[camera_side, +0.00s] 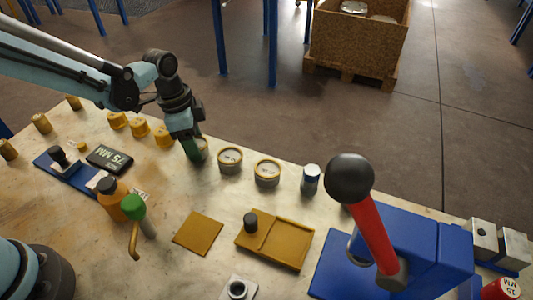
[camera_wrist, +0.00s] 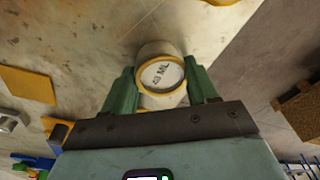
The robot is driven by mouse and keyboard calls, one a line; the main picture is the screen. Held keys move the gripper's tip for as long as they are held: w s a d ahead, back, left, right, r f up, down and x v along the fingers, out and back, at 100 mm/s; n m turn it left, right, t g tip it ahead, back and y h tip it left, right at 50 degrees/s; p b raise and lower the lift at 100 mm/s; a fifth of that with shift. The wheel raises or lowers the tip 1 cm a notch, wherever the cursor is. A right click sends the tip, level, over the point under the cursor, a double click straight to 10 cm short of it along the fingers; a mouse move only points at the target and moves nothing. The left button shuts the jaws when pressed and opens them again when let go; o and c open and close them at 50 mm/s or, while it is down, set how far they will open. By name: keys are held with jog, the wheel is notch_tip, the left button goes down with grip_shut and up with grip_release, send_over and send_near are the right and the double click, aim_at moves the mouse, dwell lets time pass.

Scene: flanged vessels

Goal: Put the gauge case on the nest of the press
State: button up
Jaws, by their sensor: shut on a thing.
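My gripper (camera_side: 194,150) reaches down at the far side of the bench, at the left end of a row of round cases. Its green fingers (camera_wrist: 163,85) are on either side of a round gauge case (camera_wrist: 162,74) with a pale lettered face and yellow rim, and are shut on it. In the side view this case (camera_side: 203,147) is partly hidden by a finger, and I cannot tell whether it still touches the bench. The blue press (camera_side: 432,238), with a red lever (camera_side: 370,232) and black knob (camera_side: 349,178), stands at the right. I cannot make out its nest.
Two similar round cases (camera_side: 229,160) (camera_side: 267,173) and a blue-and-white can (camera_side: 311,179) stand right of my gripper. Yellow pieces (camera_side: 139,128) stand to the left.

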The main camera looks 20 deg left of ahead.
jog(key=shift+r, duration=0.1)
jog(key=shift+r, duration=0.5)
jog(key=r, duration=0.2)
jog(key=d+r, duration=0.1)
jog(key=shift+s+r, duration=0.3)
jog(key=shift+s, duration=0.1)
jog(key=s+d+r, duration=0.6)
jog(key=s+d, duration=0.1)
jog(key=s+d+f, duration=0.1)
jog(key=d, duration=0.5)
jog(key=s+d+f, duration=0.2)
jog(key=d, duration=0.5)
jog(key=s+d+f, duration=0.1)
jog(key=d, duration=0.5)
jog(key=shift+s+d+f, duration=0.15)
jog(key=shift+s+f, duration=0.2)
jog(key=shift+f, duration=2.1)
jog(key=shift+f, duration=0.15)
